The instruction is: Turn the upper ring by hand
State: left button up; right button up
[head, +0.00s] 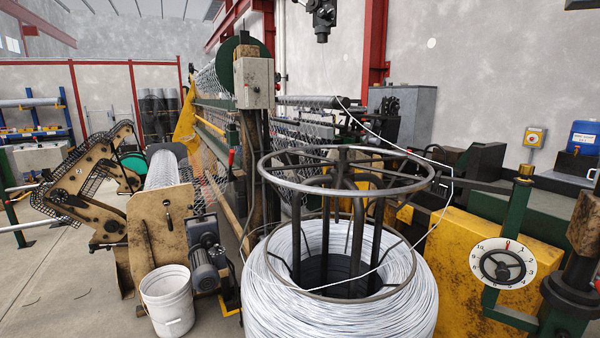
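The upper ring (340,193) is a thin, worn grey metal hoop, lying roughly level on top of the wire stand in the head view. Spokes join it to the middle, and dark upright bars (358,235) stand below it. A large coil of bright wire (335,317) surrounds the bars. A lower dark ring lies around the bars at the top of the coil. A loose strand of wire (408,150) passes behind and right of the upper ring, then loops down across the coil. Neither of my grippers shows, and nothing is seen touching the ring.
A white bucket (167,302) and a motor (207,270) stand left of the coil. Open floor shows at the far left.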

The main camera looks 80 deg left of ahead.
aim_at(342, 163)
jog(key=u, duration=2.8)
